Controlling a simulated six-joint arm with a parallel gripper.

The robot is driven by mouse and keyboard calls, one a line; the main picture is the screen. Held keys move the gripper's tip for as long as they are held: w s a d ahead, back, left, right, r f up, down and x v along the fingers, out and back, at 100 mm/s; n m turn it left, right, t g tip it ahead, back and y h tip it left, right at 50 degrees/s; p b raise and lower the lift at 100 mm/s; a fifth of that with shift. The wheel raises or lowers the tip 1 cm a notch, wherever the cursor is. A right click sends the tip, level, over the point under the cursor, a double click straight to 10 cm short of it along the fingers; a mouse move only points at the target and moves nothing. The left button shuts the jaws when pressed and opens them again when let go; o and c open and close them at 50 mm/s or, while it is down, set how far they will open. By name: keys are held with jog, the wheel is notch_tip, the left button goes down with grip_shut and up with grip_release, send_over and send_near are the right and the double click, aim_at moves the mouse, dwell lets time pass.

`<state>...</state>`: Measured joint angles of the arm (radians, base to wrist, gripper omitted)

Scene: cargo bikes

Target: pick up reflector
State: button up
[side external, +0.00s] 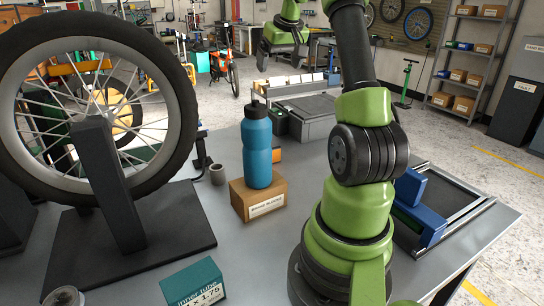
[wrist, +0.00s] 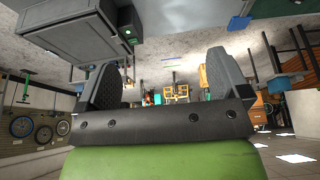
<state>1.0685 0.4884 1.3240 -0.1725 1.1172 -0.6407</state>
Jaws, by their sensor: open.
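I cannot pick out a reflector for certain in either view. A small orange-and-dark piece (side external: 277,155) shows partly behind the blue bottle (side external: 257,150) in the side external view; the bottle and box hide much of it, so I cannot tell what it is. My gripper (wrist: 163,75) is open and empty in the wrist view, with its two dark fingers apart. In the side external view it is high above the far side of the bench, clear of everything on it.
The bottle stands on a cardboard box (side external: 260,199). A wheel on a stand (side external: 126,190) fills the left. A teal inner tube box (side external: 193,284) lies in front, and a grey case (side external: 305,120) sits at the back. A blue tool (side external: 428,220) is at right. Bare bench shows between them.

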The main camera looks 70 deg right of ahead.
send_near(274, 148)
jog(key=x, duration=0.6)
jog(key=shift+f, duration=0.15)
jog(key=shift+w+x, duration=0.1)
jog(key=shift+x, duration=1.35)
jog(key=shift+w+x, duration=0.15)
jog(key=shift+x, duration=1.35)
jog(key=shift+a, duration=0.15)
jog(key=c, duration=1)
